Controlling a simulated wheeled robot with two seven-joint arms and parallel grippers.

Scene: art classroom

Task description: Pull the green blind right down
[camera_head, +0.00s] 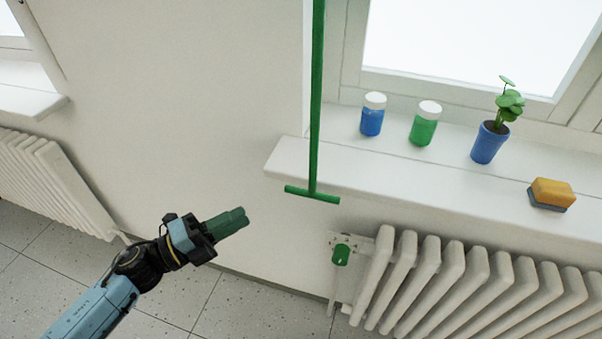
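A green pull rod (316,100) hangs down from the top of the view in front of the window's left side. It ends in a green crossbar handle (312,194) at the level of the sill's front edge. The blind itself is not in view. My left gripper (236,219), with dark green fingers, is to the left of the handle and a little lower in the picture, apart from it. I see its fingers nearly side-on, so whether they are open or shut is unclear. Nothing shows in its grip. My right gripper is not in view.
The white sill (390,178) holds a blue jar (372,120), a green jar (423,130), a potted plant (489,143) and a sponge (552,194). A radiator (460,285) with a green valve knob (341,255) stands below. The wall behind the gripper is bare.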

